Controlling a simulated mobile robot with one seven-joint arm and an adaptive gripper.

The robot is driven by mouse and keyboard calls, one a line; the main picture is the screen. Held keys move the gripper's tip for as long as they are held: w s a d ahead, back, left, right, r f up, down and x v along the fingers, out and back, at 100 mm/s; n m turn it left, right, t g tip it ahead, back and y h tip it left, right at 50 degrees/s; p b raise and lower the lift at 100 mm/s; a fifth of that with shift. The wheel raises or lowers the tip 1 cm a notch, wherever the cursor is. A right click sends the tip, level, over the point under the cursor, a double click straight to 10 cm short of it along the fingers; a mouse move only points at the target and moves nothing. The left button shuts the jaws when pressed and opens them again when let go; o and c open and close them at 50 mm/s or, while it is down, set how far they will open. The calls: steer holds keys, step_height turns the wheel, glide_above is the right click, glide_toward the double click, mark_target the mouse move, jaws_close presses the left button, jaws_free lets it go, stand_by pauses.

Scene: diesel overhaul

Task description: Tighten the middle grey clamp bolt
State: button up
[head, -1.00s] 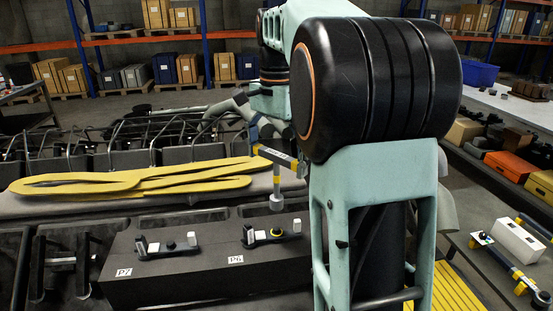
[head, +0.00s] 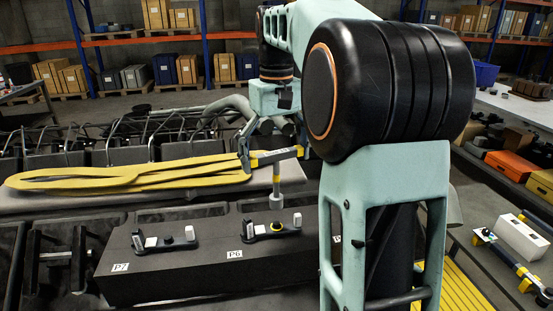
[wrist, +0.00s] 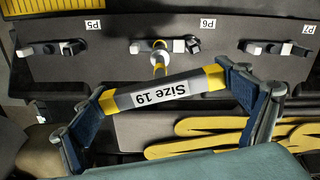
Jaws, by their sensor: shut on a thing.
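My gripper (wrist: 162,92) is shut on a grey-and-yellow wrench (wrist: 152,94) labelled "Size 19". In the head view the wrench (head: 276,156) lies roughly level, with its grey socket (head: 276,199) hanging down. The middle clamp, P6 (head: 262,232), sits on the dark block, with a white piece, a grey piece and a bolt (head: 277,226) between them. The socket is above this bolt, with a visible gap in the head view. In the wrist view the socket (wrist: 159,67) overlaps the P6 clamp (wrist: 187,45), hiding part of the bolt.
Clamp P7 (head: 165,241) stands left on the dark block (head: 200,268); clamp P5 (wrist: 62,49) shows in the wrist view. Yellow straps (head: 130,175) lie behind the block. Another tool (head: 515,265) and a white box (head: 522,238) lie on the bench at right.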

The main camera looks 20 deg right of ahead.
steer(key=n+p, duration=0.1)
steer(key=n, duration=0.3)
steer(key=shift+f, duration=0.15)
steer(key=n, duration=0.3)
steer(key=n+p, duration=0.1)
steer(key=shift+f+n, duration=0.3)
steer(key=shift+f+b, duration=1)
steer(key=shift+f, duration=0.7)
